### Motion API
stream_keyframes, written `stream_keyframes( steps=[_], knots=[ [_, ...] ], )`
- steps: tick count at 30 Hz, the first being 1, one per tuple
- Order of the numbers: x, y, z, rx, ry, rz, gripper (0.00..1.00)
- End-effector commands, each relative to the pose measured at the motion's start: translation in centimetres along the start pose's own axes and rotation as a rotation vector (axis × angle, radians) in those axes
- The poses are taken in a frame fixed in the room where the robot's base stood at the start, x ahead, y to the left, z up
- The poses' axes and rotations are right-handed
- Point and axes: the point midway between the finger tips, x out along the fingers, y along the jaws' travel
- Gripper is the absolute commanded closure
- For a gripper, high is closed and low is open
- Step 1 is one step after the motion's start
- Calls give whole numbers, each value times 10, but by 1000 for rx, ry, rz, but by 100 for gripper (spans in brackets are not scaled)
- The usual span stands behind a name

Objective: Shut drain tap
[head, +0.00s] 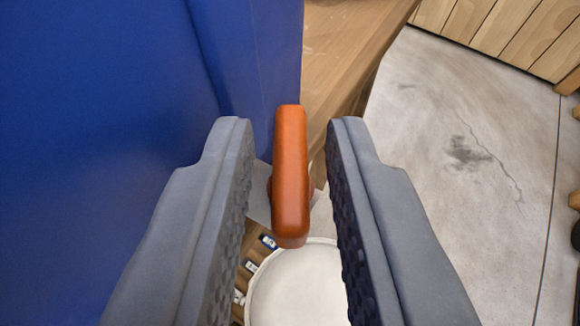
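The drain tap's orange lever handle (291,175) stands in the middle of the head view, its long side running up and down the picture. My gripper (291,140) is open, with one grey finger on each side of the handle. A gap shows between the handle and each finger, so neither seems to touch it. The tap's body is mostly hidden under the handle.
A large blue surface (110,90) fills the left side, close to my left finger. A wooden ledge (335,45) runs behind the handle. A round whitish container (300,290) sits below. Bare concrete floor (450,190) lies open at right, with wooden planks (500,30) at the top right.

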Motion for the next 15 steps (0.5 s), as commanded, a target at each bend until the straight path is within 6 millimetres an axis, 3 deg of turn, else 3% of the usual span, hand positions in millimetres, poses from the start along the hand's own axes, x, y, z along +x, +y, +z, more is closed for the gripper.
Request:
stream_keyframes(
  steps=[15],
  knots=[
    [0,0,1,0,-2,0,68]
  ],
)
